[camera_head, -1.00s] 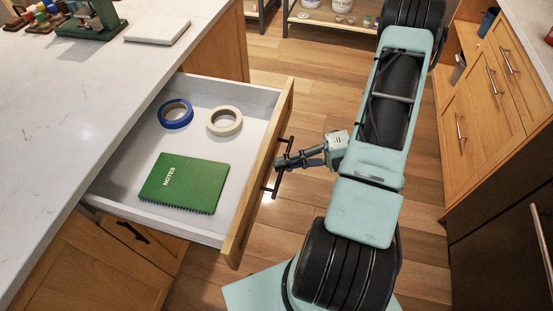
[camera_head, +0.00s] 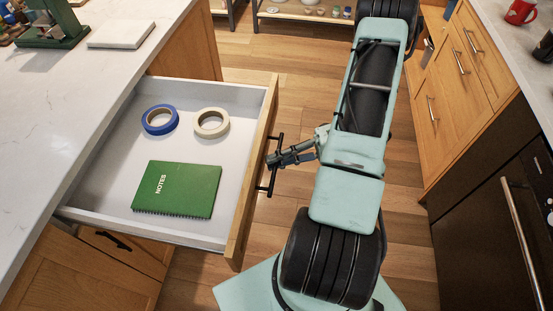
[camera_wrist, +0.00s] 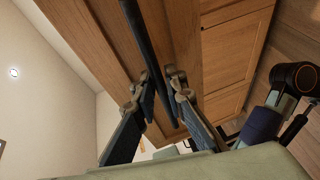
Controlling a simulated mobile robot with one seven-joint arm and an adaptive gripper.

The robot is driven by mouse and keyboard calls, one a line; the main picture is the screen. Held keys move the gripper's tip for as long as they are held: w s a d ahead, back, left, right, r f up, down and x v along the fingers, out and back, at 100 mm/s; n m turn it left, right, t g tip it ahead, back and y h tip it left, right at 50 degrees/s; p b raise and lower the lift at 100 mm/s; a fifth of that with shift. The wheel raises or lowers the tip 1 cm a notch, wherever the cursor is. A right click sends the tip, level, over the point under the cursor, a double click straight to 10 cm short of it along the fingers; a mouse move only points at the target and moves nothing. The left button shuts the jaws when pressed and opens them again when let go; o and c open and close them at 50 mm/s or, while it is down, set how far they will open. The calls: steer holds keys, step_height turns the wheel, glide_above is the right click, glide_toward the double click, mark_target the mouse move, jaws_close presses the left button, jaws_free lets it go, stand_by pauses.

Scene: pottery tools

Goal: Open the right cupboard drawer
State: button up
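The drawer (camera_head: 115,222) stands far out from the cupboard under the white counter. Its wooden front (camera_head: 252,180) has a black bar handle (camera_head: 272,182). Inside are a green notebook (camera_head: 177,188), a blue tape roll (camera_head: 160,119) and a cream tape roll (camera_head: 211,122). My gripper (camera_head: 273,160) is at the middle of the handle. In the wrist view the dark handle bar (camera_wrist: 139,35) runs between the two fingertips of my gripper (camera_wrist: 160,85), which are close together around it. The exact contact is partly hidden.
Another closed drawer with a dark handle (camera_head: 112,240) is below the open one. Wooden cupboards (camera_head: 455,90) and a dark oven (camera_head: 495,220) line the right side. The wooden floor (camera_head: 300,95) between is clear apart from my base and arm.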

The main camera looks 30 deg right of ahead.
steer(key=shift+o, duration=1.4)
steer(key=shift+d, duration=0.1)
steer(key=v, duration=1.1)
steer(key=shift+d, duration=0.4)
steer(key=shift+s+r, duration=0.1)
steer(key=shift+r, duration=0.05)
